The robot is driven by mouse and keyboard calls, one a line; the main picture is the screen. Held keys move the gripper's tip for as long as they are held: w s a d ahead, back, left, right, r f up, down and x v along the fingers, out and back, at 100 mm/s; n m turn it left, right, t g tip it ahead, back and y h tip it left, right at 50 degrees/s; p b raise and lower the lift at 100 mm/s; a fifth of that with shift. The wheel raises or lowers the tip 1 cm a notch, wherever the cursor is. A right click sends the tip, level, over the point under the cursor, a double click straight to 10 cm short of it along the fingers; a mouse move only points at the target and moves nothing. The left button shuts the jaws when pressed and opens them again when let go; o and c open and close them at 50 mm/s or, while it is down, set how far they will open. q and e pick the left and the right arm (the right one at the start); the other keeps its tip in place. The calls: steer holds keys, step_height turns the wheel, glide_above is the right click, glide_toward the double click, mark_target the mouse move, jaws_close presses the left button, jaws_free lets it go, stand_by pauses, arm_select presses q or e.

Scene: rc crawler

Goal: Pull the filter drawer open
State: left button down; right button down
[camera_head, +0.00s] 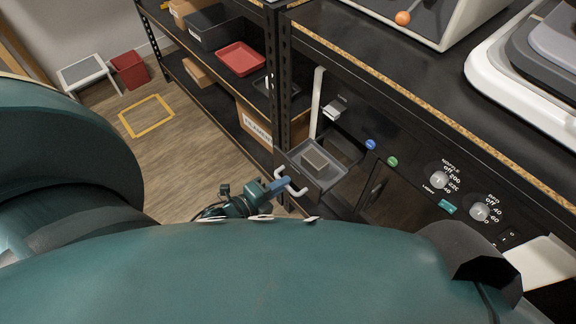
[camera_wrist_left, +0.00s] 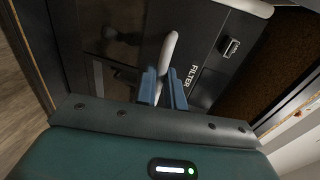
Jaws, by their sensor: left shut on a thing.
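The filter drawer (camera_head: 340,182) is a dark box standing out from the front of the black bench, with its open top showing a grey block inside. Its front carries a white bar handle (camera_head: 300,188). In the left wrist view the drawer front (camera_wrist_left: 205,55) reads "FILTER" and the pale handle (camera_wrist_left: 169,48) runs down to the fingers. My left gripper (camera_head: 281,185) has its blue fingers shut on this handle, and they also show in the left wrist view (camera_wrist_left: 164,88). My right gripper is not in view.
The bench front has a blue button (camera_head: 370,144), a green button (camera_head: 392,161) and knobs (camera_head: 438,180) to the right of the drawer. A black shelf rack (camera_head: 284,90) with boxes and a red tray (camera_head: 240,58) stands to the left. The wooden floor (camera_head: 185,165) beside it is mostly clear.

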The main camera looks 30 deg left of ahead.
arm_select(q)
steer(key=shift+s, duration=0.1)
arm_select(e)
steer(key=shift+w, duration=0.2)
arm_select(q)
steer(key=c, duration=1.5)
jaws_free()
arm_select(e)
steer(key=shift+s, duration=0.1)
arm_select(q)
steer(key=p+v, duration=0.1)
steer(key=v, duration=1.2)
steer(key=shift+s, duration=0.1)
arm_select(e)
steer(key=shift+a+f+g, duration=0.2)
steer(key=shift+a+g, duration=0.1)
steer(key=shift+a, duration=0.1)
arm_select(q)
steer(key=shift+r+p, duration=0.15)
steer(key=shift+p, duration=0.2)
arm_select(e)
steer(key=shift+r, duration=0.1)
